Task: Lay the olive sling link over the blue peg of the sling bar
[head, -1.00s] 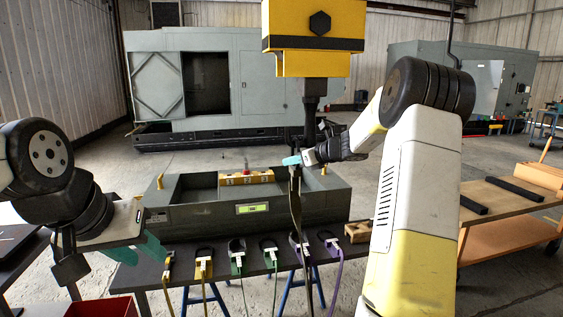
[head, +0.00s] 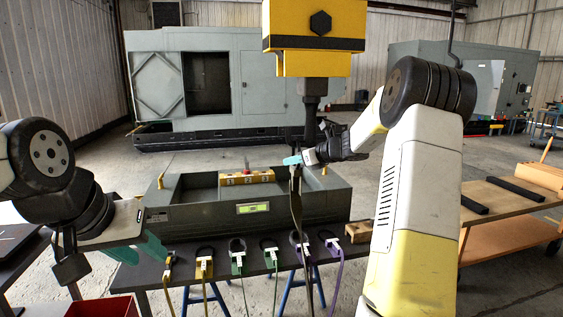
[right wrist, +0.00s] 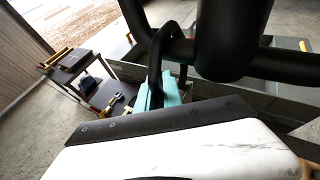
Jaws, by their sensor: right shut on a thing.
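My right gripper (head: 292,160) has teal fingertips and is shut on a dark link, taken as the olive sling link (head: 296,205), which hangs down as long narrow strands below the hoist. In the right wrist view the teal fingertips (right wrist: 160,93) sit around a dark loop (right wrist: 155,65) beside a thick black bar, taken as the sling bar (right wrist: 225,45). The loop reaches up to the bar; whether it rests on a peg cannot be told. I cannot make out the blue peg. My left gripper (head: 135,251) is low at the left, its teal fingers partly hidden.
A yellow hoist block (head: 313,35) hangs above the right gripper. A grey open enclosure (head: 200,222) stands on the dark table behind the strands. Several coloured cable plugs (head: 238,258) line its front edge. A wooden bench (head: 510,205) is at the right, a red bin (head: 103,306) at lower left.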

